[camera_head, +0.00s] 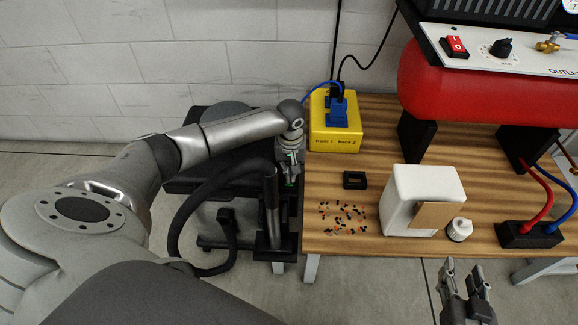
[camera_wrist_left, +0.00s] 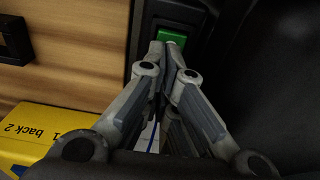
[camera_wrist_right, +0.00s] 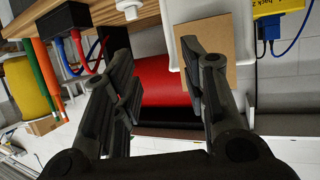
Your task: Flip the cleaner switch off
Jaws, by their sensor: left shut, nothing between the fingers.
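The black cleaner (camera_head: 235,165) with its thick hose (camera_head: 180,215) stands on the floor left of the wooden table.
A red tank (camera_head: 480,90) with a red switch (camera_head: 455,45) stands behind.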

